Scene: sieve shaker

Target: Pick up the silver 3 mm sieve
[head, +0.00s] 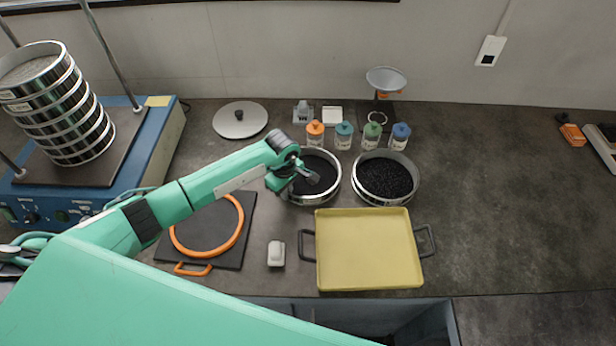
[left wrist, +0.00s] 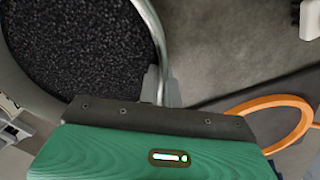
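A round silver sieve (head: 330,192) filled with black grains stands on the bench left of centre. A similar silver sieve (head: 400,200) with black grains stands just to its right. I cannot read a mesh size on either. My left gripper (head: 305,179) is at the left wall of the left sieve. In the left wrist view the grey fingertips (left wrist: 160,87) sit close on both sides of the sieve's rim (left wrist: 150,25) and look shut on it. The sieve appears to rest on the bench. My right gripper is not in view.
A yellow tray (head: 368,282) with dark handles stands in front of the sieves. Several small bottles (head: 343,135) stand behind them. A blue shaker (head: 165,130) with a sieve stack (head: 60,115) is at the left. An orange ring (head: 238,235) lies on a dark plate. The right bench is mostly clear.

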